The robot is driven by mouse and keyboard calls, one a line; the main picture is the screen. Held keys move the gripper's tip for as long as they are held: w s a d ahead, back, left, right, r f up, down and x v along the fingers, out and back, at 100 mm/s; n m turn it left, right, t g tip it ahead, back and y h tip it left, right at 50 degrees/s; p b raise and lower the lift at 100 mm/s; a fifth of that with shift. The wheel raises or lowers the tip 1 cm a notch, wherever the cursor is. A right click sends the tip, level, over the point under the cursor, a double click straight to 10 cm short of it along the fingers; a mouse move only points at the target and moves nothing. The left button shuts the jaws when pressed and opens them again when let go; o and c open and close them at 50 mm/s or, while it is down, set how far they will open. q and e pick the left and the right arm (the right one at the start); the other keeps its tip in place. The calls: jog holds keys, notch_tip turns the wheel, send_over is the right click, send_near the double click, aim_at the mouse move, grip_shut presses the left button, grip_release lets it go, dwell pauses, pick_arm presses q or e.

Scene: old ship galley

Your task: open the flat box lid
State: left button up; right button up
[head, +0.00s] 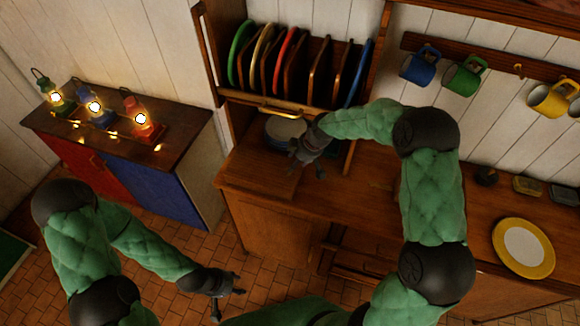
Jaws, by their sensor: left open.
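A flat wooden panel (255,172) lies at the left end of the brown counter; I cannot tell for sure whether it is the flat box lid. My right gripper (305,171) points down over the counter, beside this panel and in front of a stack of plates (285,129). Its dark fingers are small, and I cannot tell whether they touch the wood or hold anything. My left gripper (231,304) is open and empty, low over the tiled floor in front of the counter.
A plate rack (265,104) with coloured plates stands behind the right gripper. Mugs (465,77) hang at the upper right. A yellow-rimmed plate (523,248) and small tins (527,186) are on the counter at right. Lit lanterns (139,120) stand on the left cabinet.

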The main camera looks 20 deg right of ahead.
jog(key=x, duration=0.6)
jog(key=shift+w+f, duration=0.15)
jog(key=shift+f, duration=0.05)
grip_shut()
